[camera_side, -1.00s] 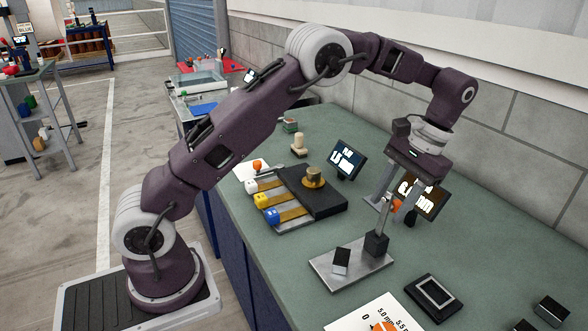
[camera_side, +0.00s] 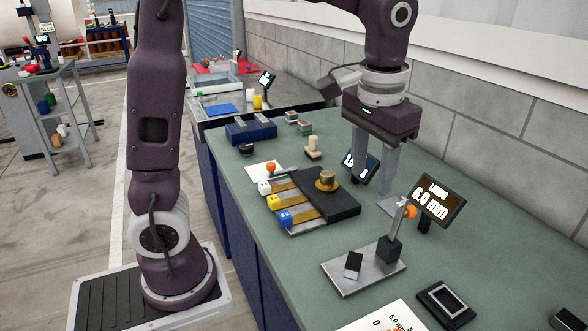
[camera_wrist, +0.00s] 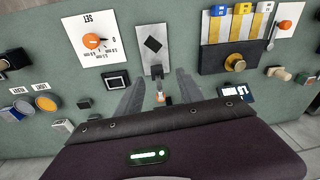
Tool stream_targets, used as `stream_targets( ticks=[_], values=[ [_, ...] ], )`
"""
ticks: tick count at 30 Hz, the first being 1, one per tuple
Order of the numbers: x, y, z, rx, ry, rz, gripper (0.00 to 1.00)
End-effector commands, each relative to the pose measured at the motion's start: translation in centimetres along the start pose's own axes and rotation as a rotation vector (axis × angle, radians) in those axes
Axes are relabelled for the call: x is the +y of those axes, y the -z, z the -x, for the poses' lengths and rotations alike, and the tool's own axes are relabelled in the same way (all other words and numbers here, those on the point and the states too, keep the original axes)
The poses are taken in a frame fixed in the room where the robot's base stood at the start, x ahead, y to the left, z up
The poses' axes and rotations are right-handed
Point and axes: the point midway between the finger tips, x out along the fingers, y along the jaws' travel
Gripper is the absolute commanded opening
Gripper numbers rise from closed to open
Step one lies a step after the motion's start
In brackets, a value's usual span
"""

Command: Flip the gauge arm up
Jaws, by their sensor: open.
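The gauge arm (camera_side: 399,222) is a thin grey lever with an orange knob (camera_side: 410,211) at its top. It stands up, slightly tilted, from a black block (camera_side: 389,249) on a metal plate (camera_side: 345,277). My gripper (camera_side: 372,182) is open and empty, fingers pointing down, above and to the left of the knob in the side view. In the wrist view the knob (camera_wrist: 161,98) shows between the two spread fingers of my gripper (camera_wrist: 158,90), seen from above; I see no contact.
A display (camera_side: 437,201) reading 6.0 mm stands just behind the knob. A second display (camera_side: 362,168) is partly hidden by my fingers. A black block with a brass knob (camera_side: 327,181) and coloured sliders lies left. A framed dark pad (camera_side: 446,304) lies in front.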

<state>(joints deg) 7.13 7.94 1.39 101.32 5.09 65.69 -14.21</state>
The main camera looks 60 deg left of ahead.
Motion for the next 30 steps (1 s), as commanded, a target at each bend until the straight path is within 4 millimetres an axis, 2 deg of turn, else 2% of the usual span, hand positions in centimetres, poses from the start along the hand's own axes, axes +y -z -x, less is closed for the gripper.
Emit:
stream_targets(
  ticks=[6, 12, 15, 21, 30],
  values=[
    [-1.5, -4.9, 2.8, 0.103, -0.044, -0.024, 0.45],
    [-2.5, -9.5, 3.7, 0.198, -0.072, -0.049, 0.45],
    [-2.8, -11.2, 3.8, 0.236, -0.081, -0.057, 0.45],
    [-3.0, -12.7, 3.6, 0.269, -0.087, -0.067, 0.45],
    [-3.1, -13.1, 3.5, 0.277, -0.088, -0.068, 0.45]
  ],
)
